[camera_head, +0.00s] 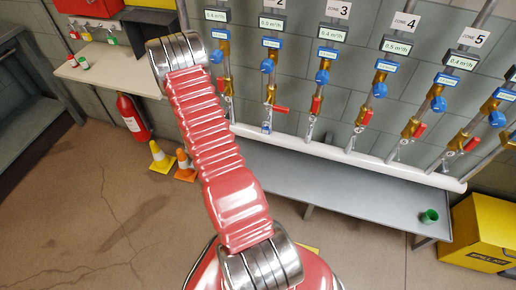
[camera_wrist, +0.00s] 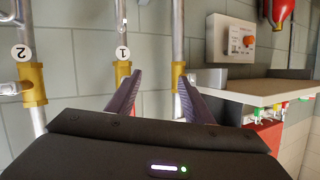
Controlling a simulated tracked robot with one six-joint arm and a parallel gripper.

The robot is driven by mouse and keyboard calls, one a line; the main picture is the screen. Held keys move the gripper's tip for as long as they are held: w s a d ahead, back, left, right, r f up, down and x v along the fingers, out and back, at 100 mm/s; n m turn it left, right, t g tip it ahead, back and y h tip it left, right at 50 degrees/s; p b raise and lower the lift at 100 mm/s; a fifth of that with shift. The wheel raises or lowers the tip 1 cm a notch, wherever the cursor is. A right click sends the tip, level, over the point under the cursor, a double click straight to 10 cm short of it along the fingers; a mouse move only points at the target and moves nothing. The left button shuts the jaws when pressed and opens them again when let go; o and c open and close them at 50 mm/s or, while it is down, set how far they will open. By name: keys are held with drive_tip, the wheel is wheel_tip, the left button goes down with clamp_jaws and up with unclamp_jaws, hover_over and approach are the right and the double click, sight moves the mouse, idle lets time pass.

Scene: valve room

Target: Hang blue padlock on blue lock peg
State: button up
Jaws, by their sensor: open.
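My gripper (camera_wrist: 160,77) shows in the wrist view with its two dark fingers apart and nothing between them. It is out of the head view. A small blue piece (camera_head: 267,127), perhaps the blue padlock, hangs low on the zone 2 pipe in the head view; it is too small to be sure. A row of small red and green padlock-like pieces (camera_head: 86,33) hangs at the upper left. A similar row (camera_wrist: 283,106) hangs under the shelf at the right of the wrist view. I cannot make out a blue peg.
Several vertical pipes with blue valves (camera_head: 322,77) stand above a grey bench (camera_head: 330,180). A green cup (camera_head: 429,216) sits on the bench. A yellow spill kit (camera_head: 480,235) stands at the right. A fire extinguisher (camera_head: 132,118) and cones (camera_head: 160,158) stand at the left.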

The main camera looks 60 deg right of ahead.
drive_tip(key=s+d+f+m+g+h, duration=0.2)
drive_tip(key=s+d+f+h, duration=0.15)
drive_tip(key=s+f, duration=0.7)
drive_tip(key=g+h, duration=0.2)
drive_tip(key=g, duration=0.1)
approach(265, 131)
drive_tip(key=shift+s+a+r+m, duration=0.2)
drive_tip(key=shift+s+a+m, duration=0.1)
drive_tip(key=shift+a, duration=0.1)
drive_tip(key=shift+w+d, duration=0.35)
drive_tip(key=shift+d, duration=1.7)
drive_tip(key=shift+w+d, duration=0.35)
drive_tip(key=shift+d, duration=1.65)
drive_tip(key=shift+w+d, duration=0.3)
drive_tip(key=shift+d, duration=1.75)
drive_tip(key=shift+c, duration=0.2)
drive_tip(key=c, duration=1)
drive_tip(key=shift+o, duration=0.2)
